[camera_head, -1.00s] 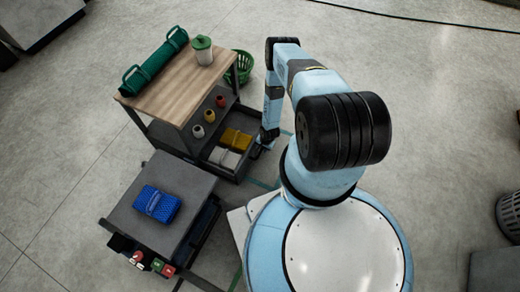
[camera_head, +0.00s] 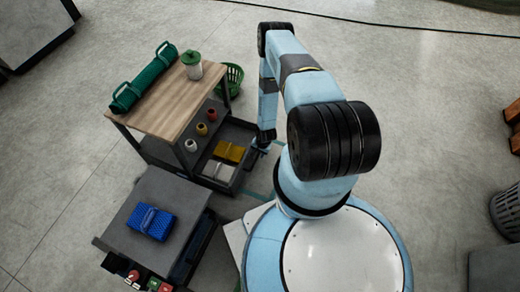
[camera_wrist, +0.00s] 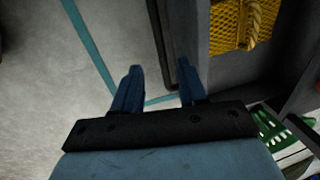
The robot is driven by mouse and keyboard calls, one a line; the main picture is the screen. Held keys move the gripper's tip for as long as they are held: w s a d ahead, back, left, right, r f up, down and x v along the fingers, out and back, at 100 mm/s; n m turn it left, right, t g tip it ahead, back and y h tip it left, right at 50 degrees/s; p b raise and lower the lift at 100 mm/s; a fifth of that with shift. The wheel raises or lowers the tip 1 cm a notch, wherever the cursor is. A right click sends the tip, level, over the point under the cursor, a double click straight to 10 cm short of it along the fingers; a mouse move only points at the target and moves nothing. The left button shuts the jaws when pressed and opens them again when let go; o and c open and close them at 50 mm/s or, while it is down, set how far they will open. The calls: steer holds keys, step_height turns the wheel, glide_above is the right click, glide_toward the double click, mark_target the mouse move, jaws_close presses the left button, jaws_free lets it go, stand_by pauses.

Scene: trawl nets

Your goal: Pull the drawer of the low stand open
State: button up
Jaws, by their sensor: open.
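The wooden-topped stand (camera_head: 160,105) is in the left half of the head view. Its low dark drawer (camera_head: 222,186) sticks out at the bottom, with a yellow and a whitish bundle showing inside. In the wrist view, the drawer wall (camera_wrist: 222,73) is at the upper right, with a dark bar handle (camera_wrist: 157,40) along its outer face. My gripper (camera_wrist: 158,82) is open and empty-looking. The handle's near end lies between the fingertips, closer to the right finger; I cannot tell whether they touch. In the head view, my gripper (camera_head: 260,148) is beside the drawer's outer side, partly hidden by my arm.
A lower grey stand (camera_head: 125,235) with a blue bundle (camera_head: 150,222) on top is in front. A green basket (camera_head: 231,80) stands behind the wooden-topped stand. The green roll (camera_head: 143,78) and lidded cup (camera_head: 192,66) are on its top. The floor beyond my arm is mostly clear.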

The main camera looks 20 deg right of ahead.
steer(key=shift+s+d+r, duration=0.15)
steer(key=shift+s+r, duration=0.05)
steer(key=shift+r, duration=0.95)
steer(key=shift+s+d+r, duration=0.1)
steer(key=shift+s+r, duration=0.05)
steer(key=shift+r, duration=1)
